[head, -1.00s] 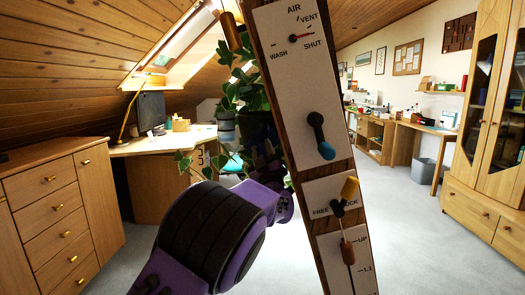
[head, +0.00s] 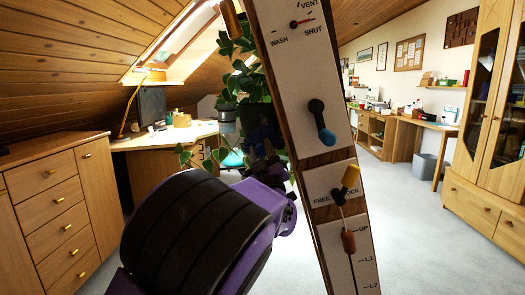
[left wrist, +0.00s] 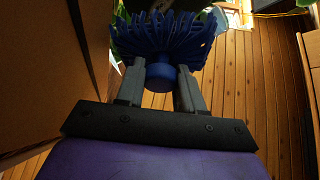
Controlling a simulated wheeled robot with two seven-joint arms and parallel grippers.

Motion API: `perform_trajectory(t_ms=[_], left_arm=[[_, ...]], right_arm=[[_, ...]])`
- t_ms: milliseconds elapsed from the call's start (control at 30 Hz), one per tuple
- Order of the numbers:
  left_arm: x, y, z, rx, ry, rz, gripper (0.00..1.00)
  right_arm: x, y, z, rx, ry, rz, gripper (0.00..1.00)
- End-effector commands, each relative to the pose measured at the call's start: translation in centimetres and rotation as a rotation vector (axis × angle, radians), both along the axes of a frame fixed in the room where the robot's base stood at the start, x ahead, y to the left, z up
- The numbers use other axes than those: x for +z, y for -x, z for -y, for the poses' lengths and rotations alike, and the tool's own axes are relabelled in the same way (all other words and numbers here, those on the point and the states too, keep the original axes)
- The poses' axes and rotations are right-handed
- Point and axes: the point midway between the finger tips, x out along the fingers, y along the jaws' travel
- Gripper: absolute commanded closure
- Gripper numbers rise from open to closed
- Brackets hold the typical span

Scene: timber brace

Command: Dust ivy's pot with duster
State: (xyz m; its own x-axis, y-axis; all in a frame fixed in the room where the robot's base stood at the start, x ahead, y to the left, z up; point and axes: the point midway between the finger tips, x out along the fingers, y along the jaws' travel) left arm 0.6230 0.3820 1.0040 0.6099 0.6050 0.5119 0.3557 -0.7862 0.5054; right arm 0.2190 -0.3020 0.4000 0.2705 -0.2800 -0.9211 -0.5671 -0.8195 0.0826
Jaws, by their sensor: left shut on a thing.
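My left gripper (left wrist: 160,88) is shut on the blue handle (left wrist: 160,72) of the duster in the left wrist view. The duster's blue strands (left wrist: 158,38) fan out beyond the fingertips. In the head view, the ivy (head: 240,82) hangs with green leaves behind the left edge of the tall timber panel. My right gripper is not in view.
The timber brace (head: 318,130) with white label plates, knobs and levers rises tilted close in front. A drawer cabinet (head: 50,205) stands at left, a desk (head: 150,142) behind it. A glass-door cabinet (head: 490,110) stands at right. Grey floor (head: 410,235) is clear right of the brace.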

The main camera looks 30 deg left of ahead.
Motion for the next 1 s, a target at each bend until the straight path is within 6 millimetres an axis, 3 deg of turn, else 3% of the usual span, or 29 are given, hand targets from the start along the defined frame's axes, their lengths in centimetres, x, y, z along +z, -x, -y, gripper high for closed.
perform_trajectory(t_ms=[600, 1000], left_arm=[[0.0, 0.0, 0.0, 0.000, 0.001, 0.000, 0.88], [1.1, -4.2, -2.6, 0.006, 0.004, -0.002, 0.88]], right_arm=[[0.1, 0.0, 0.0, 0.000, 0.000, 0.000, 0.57], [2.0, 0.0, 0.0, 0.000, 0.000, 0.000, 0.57]])
